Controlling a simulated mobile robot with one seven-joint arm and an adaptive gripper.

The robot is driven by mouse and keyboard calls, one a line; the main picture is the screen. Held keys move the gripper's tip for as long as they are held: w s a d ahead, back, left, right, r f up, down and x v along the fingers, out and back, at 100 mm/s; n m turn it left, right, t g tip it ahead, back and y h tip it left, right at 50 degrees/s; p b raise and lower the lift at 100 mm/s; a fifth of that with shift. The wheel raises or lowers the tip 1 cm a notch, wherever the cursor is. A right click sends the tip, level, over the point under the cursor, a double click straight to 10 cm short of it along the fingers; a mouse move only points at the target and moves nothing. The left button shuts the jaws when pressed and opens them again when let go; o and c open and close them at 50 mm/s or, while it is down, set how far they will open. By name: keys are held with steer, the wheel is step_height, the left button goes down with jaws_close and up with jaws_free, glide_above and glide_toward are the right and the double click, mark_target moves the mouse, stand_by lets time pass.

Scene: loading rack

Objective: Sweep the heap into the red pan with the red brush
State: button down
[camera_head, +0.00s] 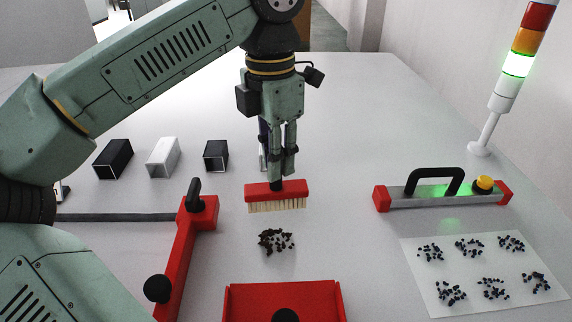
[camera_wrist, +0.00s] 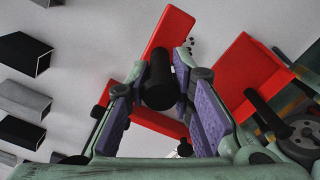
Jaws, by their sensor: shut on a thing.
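My gripper (camera_head: 281,165) points down and is shut on the black handle of the red brush (camera_head: 276,190). The brush's pale bristles hang downward; I cannot tell whether they touch the table. The dark heap (camera_head: 275,241) lies just nearer than the brush, with a small gap in the picture. The red pan (camera_head: 285,300) lies nearer still, in line with the heap, its near part cut off by the frame. In the wrist view, the handle (camera_wrist: 160,80) is between the pads, the red brush head (camera_wrist: 168,35) is partly hidden, and the pan (camera_wrist: 240,65) is to the right.
A red bar fixture (camera_head: 182,255) with black knobs stands left of the heap. Several square tubes (camera_head: 163,157) lie far left. A handled bar with a yellow button (camera_head: 430,200), a white sheet of dark bits (camera_head: 480,272) and a signal tower (camera_head: 505,88) are right.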

step_height(320, 180, down, 5)
steer(key=w+a+b, duration=0.1)
steer(key=w+b, duration=0.1)
steer(key=b, duration=0.1)
steer(key=s+d+b, duration=0.1)
steer(key=s, duration=1.2)
steer(key=shift+s+d+r+p, duration=0.1)
steer(key=shift+s+r+p, duration=0.1)
steer(key=shift+r+p, duration=0.95)
steer(key=shift+s+d+r+p, duration=0.15)
steer(key=shift+r+p, duration=0.5)
steer(key=shift+r, duration=0.95)
steer(key=shift+a, duration=0.1)
steer(key=shift+w+f, duration=0.1)
